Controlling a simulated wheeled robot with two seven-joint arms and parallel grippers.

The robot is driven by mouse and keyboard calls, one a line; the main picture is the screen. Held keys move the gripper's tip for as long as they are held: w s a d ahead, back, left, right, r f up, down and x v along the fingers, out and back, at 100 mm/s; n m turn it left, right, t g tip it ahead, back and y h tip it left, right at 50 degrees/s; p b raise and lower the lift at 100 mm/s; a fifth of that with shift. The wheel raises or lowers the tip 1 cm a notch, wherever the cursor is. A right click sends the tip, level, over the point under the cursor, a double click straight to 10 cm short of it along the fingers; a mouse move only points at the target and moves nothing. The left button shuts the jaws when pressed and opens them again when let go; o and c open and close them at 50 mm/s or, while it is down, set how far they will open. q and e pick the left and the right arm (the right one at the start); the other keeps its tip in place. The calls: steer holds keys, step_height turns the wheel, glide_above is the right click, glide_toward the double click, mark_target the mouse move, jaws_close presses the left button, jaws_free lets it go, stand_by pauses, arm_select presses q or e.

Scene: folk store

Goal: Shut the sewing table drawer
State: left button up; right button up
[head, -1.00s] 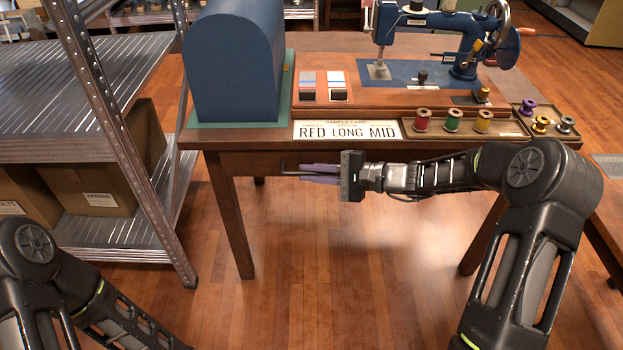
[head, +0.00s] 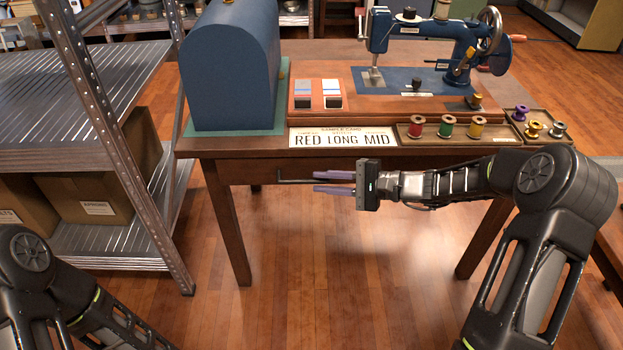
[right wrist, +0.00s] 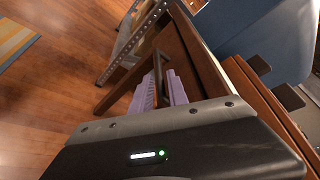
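The wooden sewing table (head: 235,143) stands ahead, with its drawer front (head: 240,172) under the top's near edge. No open drawer interior shows, and I cannot tell whether the front is fully flush. A thin dark bar handle (head: 292,181) sticks out from the drawer; it also shows in the right wrist view (right wrist: 122,88). My right gripper (head: 325,182) points left at the handle's right end. Its two purple fingers (right wrist: 160,92) are apart, with the handle's end at or between their tips; contact is unclear. My left gripper is out of view.
A blue domed case (head: 232,70), a blue sewing machine (head: 440,45), a sample card (head: 342,138) and a spool tray (head: 455,140) stand on the table. A metal shelf (head: 80,150) stands close on the left. The floor below the table is clear.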

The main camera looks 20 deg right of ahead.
steer(key=v, duration=0.3)
steer(key=shift+s+d, duration=0.1)
